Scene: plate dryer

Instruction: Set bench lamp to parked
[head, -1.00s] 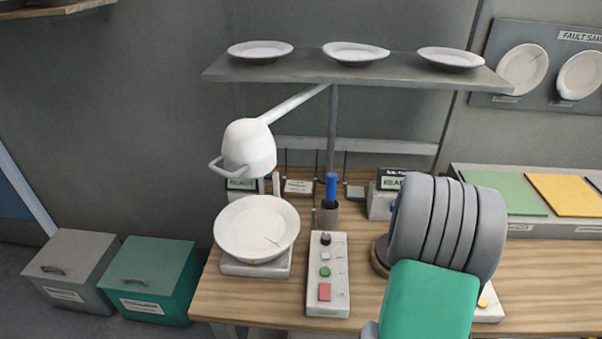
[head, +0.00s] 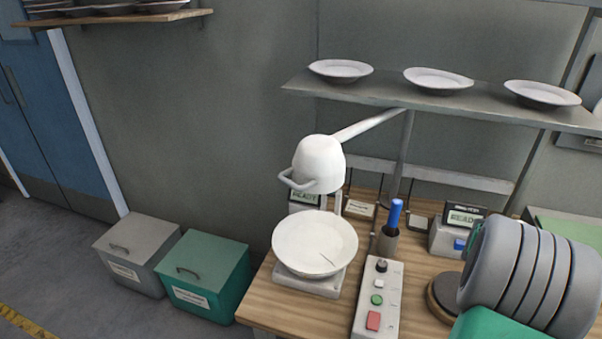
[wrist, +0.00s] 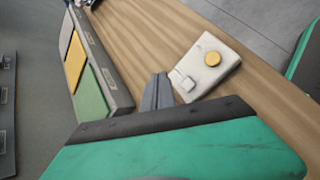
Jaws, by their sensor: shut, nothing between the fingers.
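The bench lamp (head: 319,163) has a white dome head with a looped handle (head: 293,181) on its left side. Its white arm (head: 368,125) runs from the post under the shelf, out to the left, and the head hangs over the plate on the scale. My grey and green arm (head: 520,270) fills the lower right of the head view, well right of the lamp. My gripper (wrist: 160,78) shows in the wrist view, its dark fingers together and empty, above the wooden bench. In the head view the fingers are hidden.
A white plate (head: 314,243) with a dark crack-like line rests on the scale (head: 310,283). Beside it are a button box (head: 378,300) and a holder with a blue-handled tool (head: 394,217). A shelf (head: 450,108) with plates spans above. Two bins stand on the floor, left.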

